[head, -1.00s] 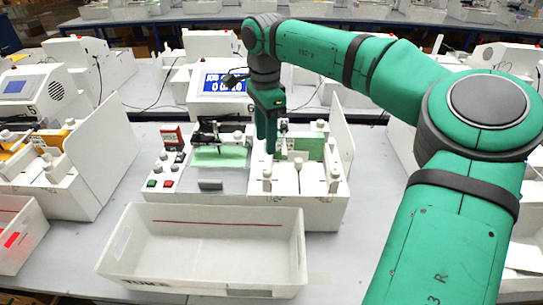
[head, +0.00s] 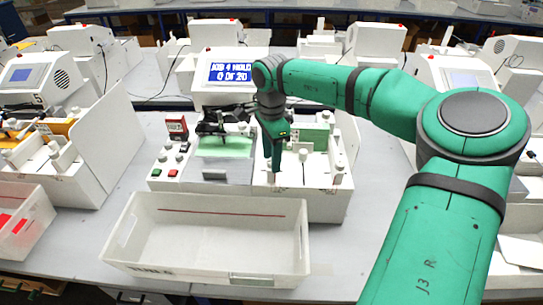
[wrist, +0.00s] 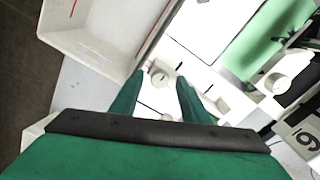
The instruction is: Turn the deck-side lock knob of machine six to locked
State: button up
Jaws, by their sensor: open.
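Machine six is the white unit behind the tray; its plate with a 6 (wrist: 303,137) shows in the wrist view. A round white knob (wrist: 159,78) on its white deck lies between and just beyond my fingertips in the wrist view. I cannot tell whether they touch it, nor its lock position. My gripper (wrist: 158,82) has two green fingers, spread apart with nothing held. In the head view my gripper (head: 275,168) points down at the deck's left part, hiding what lies under it. Other white knobs (head: 338,170) stand to its right, and one (wrist: 276,83) is beside the green plate (wrist: 255,38).
A white open tray (head: 205,255) stands in front of the machine. A button panel (head: 170,160) is left of the deck, and an upright white panel (head: 350,137) bounds its right. A screen (head: 230,72) stands behind. Neighbouring machines flank both sides.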

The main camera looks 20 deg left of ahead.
grip_shut()
jog(key=shift+m, duration=0.3)
jog(key=m, duration=0.3)
jog(key=shift+m, duration=0.3)
jog(key=m, duration=0.4)
jog(key=shift+m, duration=0.3)
jog(key=m, duration=0.4)
jog(key=shift+m, duration=2.6)
